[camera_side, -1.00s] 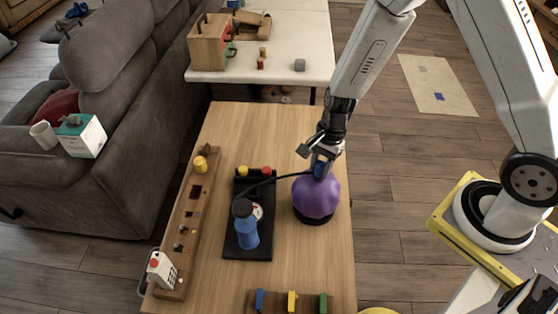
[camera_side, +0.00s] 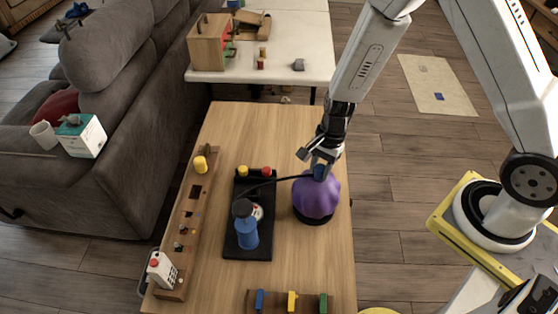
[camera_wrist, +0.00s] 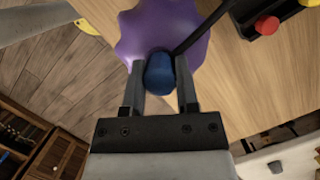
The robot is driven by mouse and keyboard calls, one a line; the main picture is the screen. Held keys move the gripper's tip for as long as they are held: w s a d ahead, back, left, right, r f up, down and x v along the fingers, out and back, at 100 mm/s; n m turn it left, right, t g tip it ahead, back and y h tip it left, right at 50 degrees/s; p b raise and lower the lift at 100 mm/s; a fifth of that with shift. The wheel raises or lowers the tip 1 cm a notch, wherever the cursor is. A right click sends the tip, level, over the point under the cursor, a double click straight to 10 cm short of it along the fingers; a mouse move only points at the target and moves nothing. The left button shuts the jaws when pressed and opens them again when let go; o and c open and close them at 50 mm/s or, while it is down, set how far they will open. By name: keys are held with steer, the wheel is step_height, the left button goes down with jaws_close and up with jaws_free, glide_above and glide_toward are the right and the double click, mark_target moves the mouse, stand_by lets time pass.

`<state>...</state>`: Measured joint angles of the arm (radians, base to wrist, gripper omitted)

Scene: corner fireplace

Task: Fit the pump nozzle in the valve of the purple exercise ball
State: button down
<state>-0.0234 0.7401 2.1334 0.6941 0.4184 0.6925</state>
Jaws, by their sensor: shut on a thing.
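The purple exercise ball (camera_side: 316,199) sits in a dark ring base on the right side of the wooden table. Its outline looks lumpy in the wrist view (camera_wrist: 138,32). My gripper (camera_side: 320,168) points down over the top of the ball, shut on the blue pump nozzle (camera_wrist: 160,75). The nozzle is between both fingers, at the ball's top in the side view. A black hose (camera_side: 282,179) runs from it to the blue pump (camera_side: 246,228) on a black board. The valve and the nozzle's tip are hidden, so I cannot tell whether the tip is in the valve.
The black board (camera_side: 236,251) also bears red and yellow knobs. A block with coloured pegs (camera_side: 274,303) is at the front. The table's far end is clear.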

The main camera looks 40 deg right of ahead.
steer(key=shift+c, duration=1.4)
jaws_free()
steer(key=shift+r, duration=0.1)
steer(key=v, duration=0.7)
steer(key=shift+r, duration=0.3)
steer(key=shift+d, duration=0.1)
steer(key=s+d+r+n+t+h, duration=0.3)
steer(key=s+r+n, duration=0.3)
steer(key=n, duration=0.9)
steer(key=shift+s+d+r, duration=0.2)
steer(key=shift+s+r, duration=0.1)
steer(key=shift+r, duration=0.6)
